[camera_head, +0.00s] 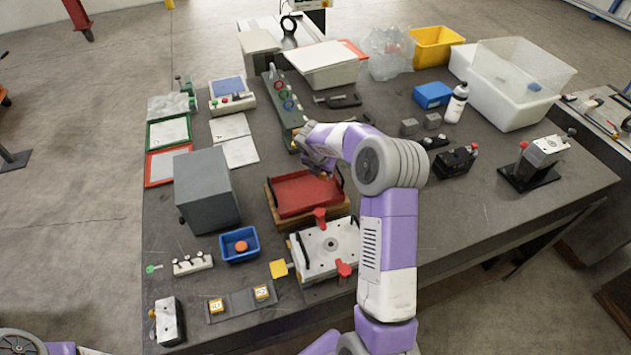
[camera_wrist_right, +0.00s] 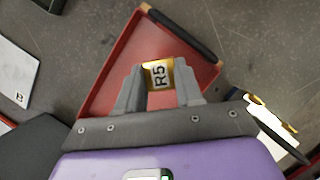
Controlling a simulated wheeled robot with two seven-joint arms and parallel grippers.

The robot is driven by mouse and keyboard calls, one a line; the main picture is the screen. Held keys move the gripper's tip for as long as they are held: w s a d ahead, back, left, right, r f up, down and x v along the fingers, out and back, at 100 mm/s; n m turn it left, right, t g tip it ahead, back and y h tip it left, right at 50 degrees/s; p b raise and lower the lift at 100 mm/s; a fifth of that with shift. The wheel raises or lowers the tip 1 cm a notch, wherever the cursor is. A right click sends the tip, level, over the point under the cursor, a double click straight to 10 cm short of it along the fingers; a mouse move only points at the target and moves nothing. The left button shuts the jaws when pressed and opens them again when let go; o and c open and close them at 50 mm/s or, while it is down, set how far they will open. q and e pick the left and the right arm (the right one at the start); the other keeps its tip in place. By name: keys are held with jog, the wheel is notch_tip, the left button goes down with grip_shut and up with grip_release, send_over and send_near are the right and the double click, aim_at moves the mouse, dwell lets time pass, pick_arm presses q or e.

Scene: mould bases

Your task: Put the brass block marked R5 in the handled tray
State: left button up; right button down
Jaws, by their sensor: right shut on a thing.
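The brass block marked R5 (camera_wrist_right: 158,74) is between the fingers of my right gripper (camera_wrist_right: 159,92), its label facing the wrist camera. My right gripper (camera_head: 320,164) is shut on it over the far part of the red handled tray (camera_head: 305,196). The tray has dark bar handles and sits on a wooden board; its red floor also shows in the right wrist view (camera_wrist_right: 135,45). I cannot tell how high the block is above the tray floor. Two other brass blocks, one on the left (camera_head: 216,305) and one on the right (camera_head: 261,292), sit in a dark holder at the front. My left gripper is out of view.
A grey box (camera_head: 206,188) stands left of the tray. A white mould base (camera_head: 328,247) with red clamps is in front of it. A blue bin (camera_head: 240,245) with an orange item is at front left. A green fixture (camera_head: 285,100) stands behind. The table right of my arm has bare room.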

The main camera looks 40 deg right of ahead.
aim_at(322, 179)
jog(key=shift+w+f, duration=0.1)
jog(key=shift+f, duration=0.85)
notch_tip(322, 179, down, 3)
jog(key=shift+f, duration=0.4)
jog(key=shift+f, duration=0.1)
jog(key=c, duration=0.7)
grip_release()
jog(key=shift+c, duration=0.2)
